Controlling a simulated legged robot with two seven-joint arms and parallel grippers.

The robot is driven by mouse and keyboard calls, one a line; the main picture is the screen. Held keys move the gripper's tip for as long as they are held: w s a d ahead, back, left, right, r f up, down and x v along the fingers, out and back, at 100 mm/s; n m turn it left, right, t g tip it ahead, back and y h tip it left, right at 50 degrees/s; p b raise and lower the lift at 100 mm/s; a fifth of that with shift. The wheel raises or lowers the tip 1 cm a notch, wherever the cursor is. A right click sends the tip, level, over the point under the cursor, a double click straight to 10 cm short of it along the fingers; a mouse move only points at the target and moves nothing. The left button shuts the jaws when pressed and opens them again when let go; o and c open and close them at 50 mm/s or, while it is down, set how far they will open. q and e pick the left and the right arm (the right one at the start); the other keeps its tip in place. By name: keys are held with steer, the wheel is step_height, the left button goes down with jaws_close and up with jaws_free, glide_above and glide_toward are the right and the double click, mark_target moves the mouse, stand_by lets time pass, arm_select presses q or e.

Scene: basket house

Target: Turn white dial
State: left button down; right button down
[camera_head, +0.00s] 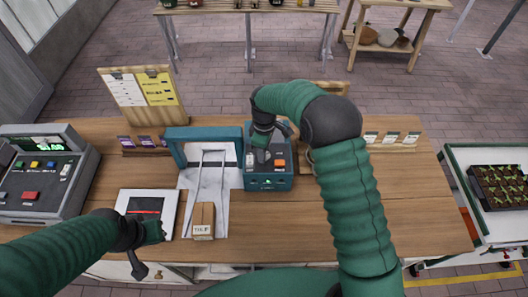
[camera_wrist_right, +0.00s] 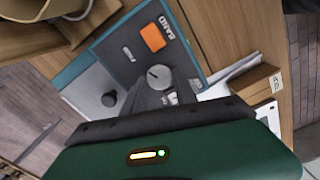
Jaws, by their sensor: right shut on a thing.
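The white dial (camera_wrist_right: 158,76) is a small round light-grey knob on the grey panel of a teal machine, labelled BAND in the wrist view. The teal machine (camera_head: 268,183) stands on the table in the head view. My right gripper (camera_head: 262,146) reaches down onto this panel from above and hides the dial in the head view. In the right wrist view, my right gripper's dark fingers (camera_wrist_right: 154,92) are shut on the white dial. My left gripper (camera_head: 152,235) hangs low over the near left of the table, and its jaws are too small to read.
A teal frame (camera_head: 203,132) adjoins the machine, with a small brown box (camera_head: 204,220) in front. A control console (camera_head: 42,178) stands far left. The table's right side (camera_head: 410,215) is clear.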

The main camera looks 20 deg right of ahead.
steer(key=shift+d+m, duration=0.15)
steer(key=shift+m, duration=0.45)
steer(key=c, duration=1)
jaws_free()
steer(key=shift+o, duration=0.2)
steer(key=shift+r, duration=0.3)
step_height(320, 180, up, 16)
steer(key=b, duration=0.3)
